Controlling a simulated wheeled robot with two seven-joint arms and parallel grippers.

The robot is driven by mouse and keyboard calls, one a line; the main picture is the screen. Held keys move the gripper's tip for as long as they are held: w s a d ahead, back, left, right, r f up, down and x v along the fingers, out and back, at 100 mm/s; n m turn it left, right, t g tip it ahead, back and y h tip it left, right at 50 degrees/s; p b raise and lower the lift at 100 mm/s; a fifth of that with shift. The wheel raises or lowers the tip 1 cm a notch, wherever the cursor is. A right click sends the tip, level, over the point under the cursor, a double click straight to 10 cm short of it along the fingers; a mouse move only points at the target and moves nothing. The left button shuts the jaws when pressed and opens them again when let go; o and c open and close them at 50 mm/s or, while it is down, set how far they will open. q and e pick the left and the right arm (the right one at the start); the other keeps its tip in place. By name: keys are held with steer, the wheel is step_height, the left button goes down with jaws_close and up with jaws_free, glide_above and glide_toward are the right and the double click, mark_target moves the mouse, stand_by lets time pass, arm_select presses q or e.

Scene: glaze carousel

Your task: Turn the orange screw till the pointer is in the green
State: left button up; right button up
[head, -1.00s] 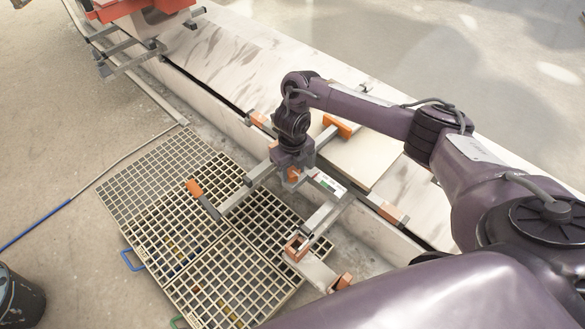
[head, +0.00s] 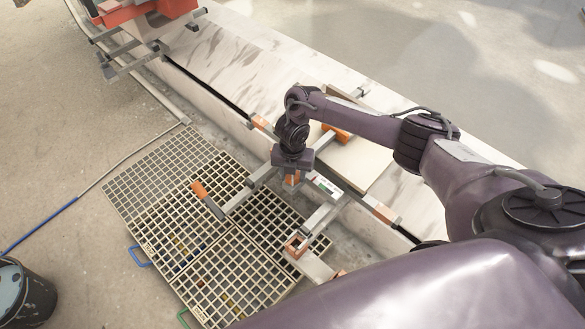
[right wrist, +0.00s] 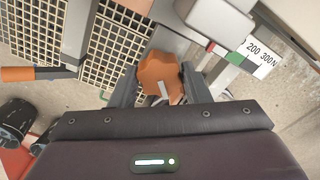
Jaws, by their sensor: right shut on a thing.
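The orange screw (right wrist: 161,78) is a lobed knob with a pale mark on its face. In the right wrist view it sits between the two fingers of my right gripper (right wrist: 156,90), which is shut on it. In the head view my right gripper (head: 292,172) points down at the clamp, and only a little of the orange screw (head: 292,180) shows under it. Beside it is a white scale (right wrist: 258,57) with a green band (right wrist: 236,58), a red patch and the numbers 200 and 300. I cannot make out the pointer clearly. My left gripper is not in view.
Floor grates (head: 238,270) lie below the clamp. A clamp bar with an orange handle (head: 199,188) reaches out over them. A pale stone slab (head: 225,60) runs behind. A dark bucket (head: 28,297) stands at lower left, near a blue hose (head: 45,222).

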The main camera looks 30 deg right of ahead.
steer(key=m+p, duration=0.3)
steer(key=m, duration=0.2)
steer(key=shift+r, duration=0.15)
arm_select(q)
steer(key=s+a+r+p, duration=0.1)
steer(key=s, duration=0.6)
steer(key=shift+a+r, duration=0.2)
arm_select(e)
steer(key=shift+m, duration=1.2)
steer(key=o, duration=1)
arm_select(q)
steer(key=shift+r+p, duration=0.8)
steer(key=shift+p, duration=0.1)
arm_select(e)
step_height(320, 180, up, 8)
steer(key=shift+f, duration=0.2)
